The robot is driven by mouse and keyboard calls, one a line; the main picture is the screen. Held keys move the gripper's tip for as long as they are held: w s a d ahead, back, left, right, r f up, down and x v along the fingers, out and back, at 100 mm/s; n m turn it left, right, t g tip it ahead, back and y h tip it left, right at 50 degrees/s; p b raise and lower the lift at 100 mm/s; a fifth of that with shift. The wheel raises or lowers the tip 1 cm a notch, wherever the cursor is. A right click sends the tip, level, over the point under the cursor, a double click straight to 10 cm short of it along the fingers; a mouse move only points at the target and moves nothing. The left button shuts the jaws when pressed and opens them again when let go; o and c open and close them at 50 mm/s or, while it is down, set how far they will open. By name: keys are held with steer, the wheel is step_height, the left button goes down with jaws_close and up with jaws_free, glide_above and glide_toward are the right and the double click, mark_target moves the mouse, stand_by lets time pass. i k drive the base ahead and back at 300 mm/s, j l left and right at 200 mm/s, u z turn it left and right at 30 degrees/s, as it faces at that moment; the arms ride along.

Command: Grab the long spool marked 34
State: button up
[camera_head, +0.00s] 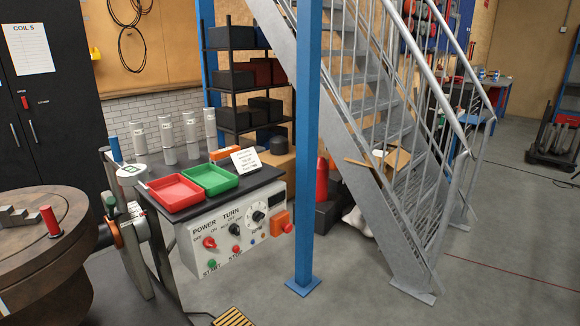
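Several pale upright cylinders that look like spools stand in a row at the back of a dark-topped bench (232,196). From left to right I see a first spool (139,141), a second (167,142), a third (191,136) and a fourth (211,131). Each bears small dark marks, too small to read, so I cannot tell which is marked 34. My gripper is not in view.
A red tray (176,194) and a green tray (211,179) lie on the bench, beside a white card (246,160). A control panel (245,226) faces front. A round table (40,250) is at left. A blue post (307,150) and metal stairs (390,150) stand right; open floor lies beyond.

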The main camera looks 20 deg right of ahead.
mark_target(211, 136)
steer(key=i+l+u, duration=0.4)
steer(key=l, duration=0.2)
steer(key=i+l+u, duration=0.2)
steer(key=l+u, duration=0.2)
steer(key=l, duration=0.25)
steer(key=i+l+u, duration=0.2)
steer(key=l, duration=0.2)
steer(key=k+j, duration=0.05)
steer(key=k, duration=0.05)
